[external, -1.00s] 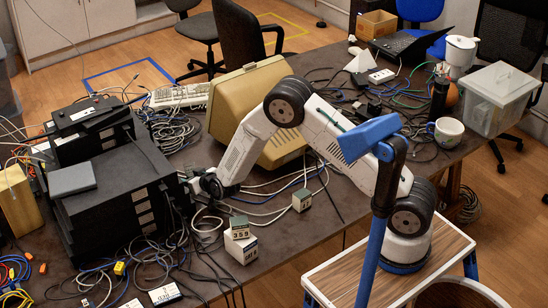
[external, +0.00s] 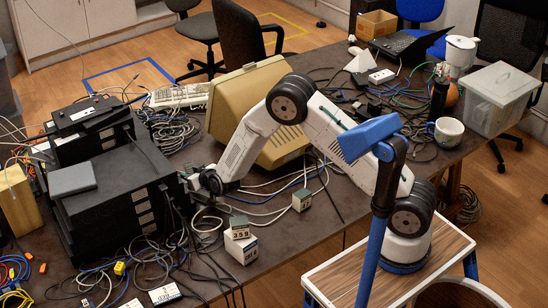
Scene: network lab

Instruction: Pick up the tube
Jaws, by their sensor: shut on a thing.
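My gripper (external: 196,181) is at the left end of my arm, low beside the right side of the black equipment stack (external: 110,195). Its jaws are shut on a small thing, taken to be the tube. The jaws and the stack's edge hide most of it, and its shape and colour are too small to make out. I cannot tell whether it touches the table or the cables.
Loose cables (external: 160,255) crowd the table around the stack. A beige monitor (external: 235,95) stands behind my arm. A mug (external: 446,131) and clear bin (external: 497,105) are at right.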

